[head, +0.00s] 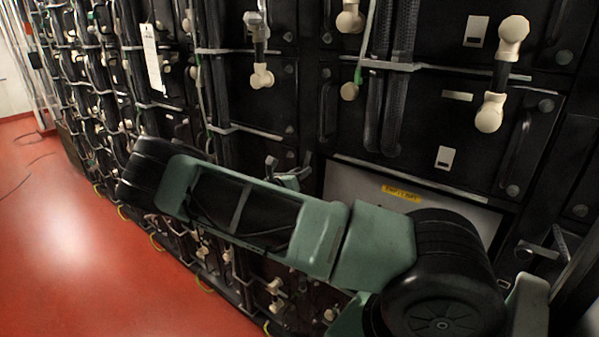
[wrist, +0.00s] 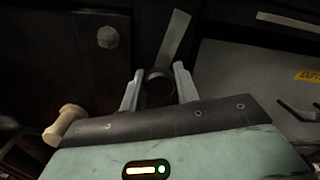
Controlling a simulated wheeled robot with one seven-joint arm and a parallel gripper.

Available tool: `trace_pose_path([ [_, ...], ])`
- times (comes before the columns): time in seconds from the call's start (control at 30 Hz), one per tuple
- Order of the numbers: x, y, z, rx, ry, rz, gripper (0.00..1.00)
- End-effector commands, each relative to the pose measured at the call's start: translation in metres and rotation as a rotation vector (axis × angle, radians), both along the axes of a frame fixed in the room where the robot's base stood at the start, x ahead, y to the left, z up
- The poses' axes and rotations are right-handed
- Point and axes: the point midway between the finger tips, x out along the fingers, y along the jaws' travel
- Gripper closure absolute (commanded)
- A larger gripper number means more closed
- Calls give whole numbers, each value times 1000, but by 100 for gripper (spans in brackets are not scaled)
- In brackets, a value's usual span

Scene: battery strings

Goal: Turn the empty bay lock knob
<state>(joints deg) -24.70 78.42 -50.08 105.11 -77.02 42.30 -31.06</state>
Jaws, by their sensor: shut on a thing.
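The empty bay has a pale panel (head: 350,190) with a yellow label (head: 401,193) in the head view; the label (wrist: 310,75) also shows at the right edge of the wrist view. In the wrist view the lock knob (wrist: 158,84) is a dark round piece with a flat grey lever (wrist: 174,38) tilted up and slightly right. My gripper (wrist: 158,72) has its two pale fingers on either side of the knob, shut on it. In the head view my arm covers most of this area, and the knob cannot be made out clearly.
Dark battery units with cream terminals (head: 489,112) and black cables (head: 392,90) fill the racks around the bay. A cream terminal (wrist: 66,122) is close to my gripper's left in the wrist view. Red floor (head: 80,240) is clear at the left.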

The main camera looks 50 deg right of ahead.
Motion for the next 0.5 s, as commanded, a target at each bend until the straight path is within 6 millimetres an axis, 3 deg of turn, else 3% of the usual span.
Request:
trace_pose_path([
  [0.5, 0, 1, -1, -16, 242, 1, 92],
])
